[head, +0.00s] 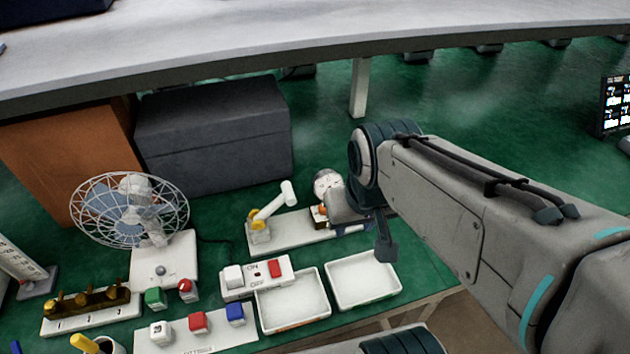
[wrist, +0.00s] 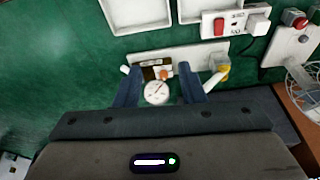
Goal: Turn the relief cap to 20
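The pump stands on a white base plate (head: 285,232). It has a yellow joint (head: 258,217) with a white lever (head: 275,203), and a round white dial gauge (head: 327,183). A small orange part (head: 322,210), which looks like the relief cap, sits by a brown block beside the gauge. The wrist view shows the orange part (wrist: 166,74) and the gauge face (wrist: 157,93) between my fingers. Any scale on the cap is too small to read. My gripper (wrist: 158,68) is open, fingers apart either side of the gauge; in the head view my gripper (head: 364,226) partly hides the pump's right end.
A white switch box (head: 257,278) and two white trays (head: 293,302) (head: 362,280) lie in front of the pump. A caged fan (head: 130,210) stands left. A grey box (head: 213,135) is behind. Coloured button blocks (head: 198,322) stand at front left.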

